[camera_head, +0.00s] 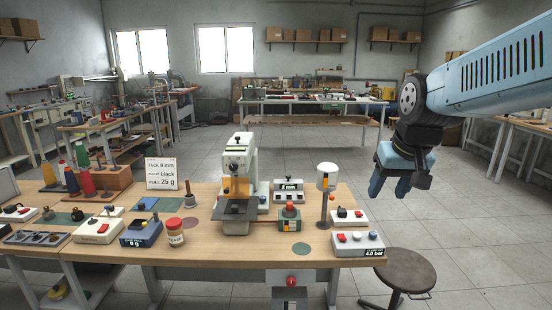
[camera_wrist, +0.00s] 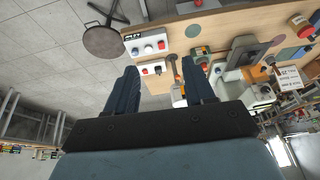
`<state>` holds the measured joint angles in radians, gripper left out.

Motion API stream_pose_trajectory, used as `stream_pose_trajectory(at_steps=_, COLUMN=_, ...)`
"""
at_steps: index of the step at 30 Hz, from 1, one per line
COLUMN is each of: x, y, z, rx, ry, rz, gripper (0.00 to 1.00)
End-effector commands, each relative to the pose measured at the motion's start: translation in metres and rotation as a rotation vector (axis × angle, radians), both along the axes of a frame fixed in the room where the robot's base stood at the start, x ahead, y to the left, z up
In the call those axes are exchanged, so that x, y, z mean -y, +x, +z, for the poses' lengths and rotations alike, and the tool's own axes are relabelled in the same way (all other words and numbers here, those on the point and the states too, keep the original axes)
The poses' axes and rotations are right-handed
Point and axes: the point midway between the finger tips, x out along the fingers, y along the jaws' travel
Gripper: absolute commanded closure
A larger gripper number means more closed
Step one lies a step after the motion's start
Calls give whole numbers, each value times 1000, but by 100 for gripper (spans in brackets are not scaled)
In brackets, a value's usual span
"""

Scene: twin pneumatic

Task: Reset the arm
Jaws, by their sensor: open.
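My gripper (camera_head: 395,186) hangs at the right in the head view, fingers pointing down. It is to the right of the workbench (camera_head: 215,257) and above the floor near the stool, touching nothing. In the wrist view my gripper (camera_wrist: 160,82) shows two dark blue fingers spread apart with nothing between them. My blue arm comes in from the upper right of the head view. Beyond the fingers the wrist view shows the workbench edge and its devices upside down.
On the bench stand a white press machine (camera_head: 238,180), a post with a white cap (camera_head: 326,178), a button box (camera_head: 356,244), a red-labelled jar (camera_head: 175,232), a sign card (camera_head: 161,173) and thread cones (camera_head: 84,181). A round stool (camera_head: 403,268) stands below my gripper. Floor behind is clear.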

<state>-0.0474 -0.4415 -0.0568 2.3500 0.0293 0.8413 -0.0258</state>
Motion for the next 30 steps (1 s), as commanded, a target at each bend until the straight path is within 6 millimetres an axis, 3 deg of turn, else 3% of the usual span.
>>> stream_pose_trajectory(at_steps=6, x=0, y=-54, z=8, rx=54, ry=-16, rz=-4, gripper=47)
stream_pose_trajectory(at_steps=13, x=-1, y=-93, z=6, rx=90, ry=-36, rz=-9, gripper=47)
stream_pose_trajectory(at_steps=18, x=-1, y=-104, z=4, rx=100, ry=-42, rz=-12, gripper=47)
stream_pose_trajectory(at_steps=30, x=-1, y=-105, z=4, rx=100, ry=-42, rz=-12, gripper=47)
